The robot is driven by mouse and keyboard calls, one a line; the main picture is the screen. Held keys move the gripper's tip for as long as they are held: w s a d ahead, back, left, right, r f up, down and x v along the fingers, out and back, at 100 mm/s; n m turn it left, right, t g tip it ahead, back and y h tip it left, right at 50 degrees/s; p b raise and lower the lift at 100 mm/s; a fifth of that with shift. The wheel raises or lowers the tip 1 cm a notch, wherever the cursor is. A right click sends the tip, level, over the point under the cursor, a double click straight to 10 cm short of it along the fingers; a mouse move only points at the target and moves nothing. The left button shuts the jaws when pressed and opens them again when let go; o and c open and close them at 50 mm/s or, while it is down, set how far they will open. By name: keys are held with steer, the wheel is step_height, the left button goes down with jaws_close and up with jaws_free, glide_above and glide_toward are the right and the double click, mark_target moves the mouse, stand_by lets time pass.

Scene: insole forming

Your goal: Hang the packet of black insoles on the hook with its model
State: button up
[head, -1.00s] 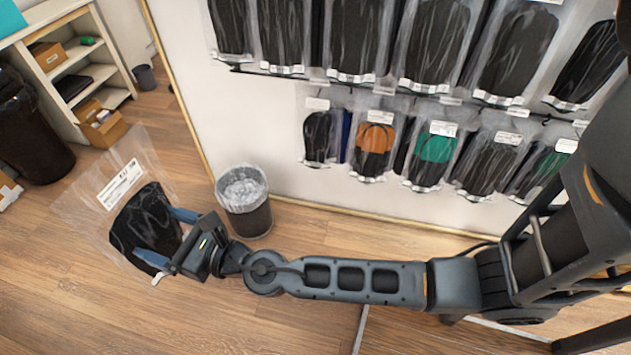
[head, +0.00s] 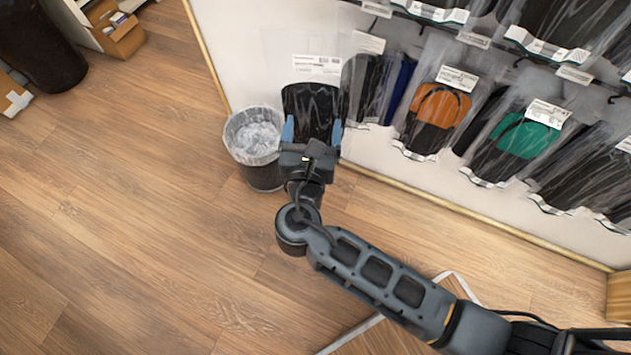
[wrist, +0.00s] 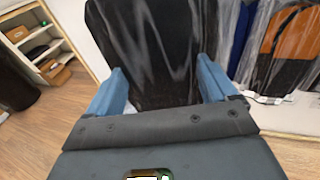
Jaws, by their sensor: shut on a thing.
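My gripper (head: 311,133) is shut on a clear packet of black insoles (head: 309,106), its blue fingers at the packet's two sides. The packet is upright with its white label (head: 316,65) at the top, in front of the white display wall. In the wrist view the black insoles (wrist: 150,55) fill the middle between the fingers (wrist: 165,88). To the right, a hanging packet of black insoles (head: 372,82) is at the left end of the lower row. The held packet's top is close to it; I cannot tell the gap. The hook behind it is hidden.
An orange-and-black packet (head: 434,115) and a green-and-black packet (head: 515,145) hang further right on the lower row. More packets hang above. A lined waste bin (head: 256,145) stands on the floor just left of my gripper.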

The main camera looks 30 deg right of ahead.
steer(key=s+a+f+m+g+h+b, duration=0.25)
steer(key=s+f+m+g+b, duration=0.2)
steer(key=f, duration=0.35)
steer(key=shift+n+h, duration=0.35)
steer(key=shift+r+b+x, duration=0.3)
steer(key=shift+b+x, duration=0.35)
steer(key=shift+x, duration=0.6)
steer(key=shift+r+b+x, duration=0.25)
steer(key=shift+b+x, duration=0.35)
steer(key=shift+x, duration=0.65)
steer(key=shift+r+b+x, duration=0.3)
steer(key=shift+b+x, duration=0.35)
steer(key=shift+x, duration=0.6)
steer(key=shift+w+d, duration=0.1)
steer(key=shift+w, duration=0.1)
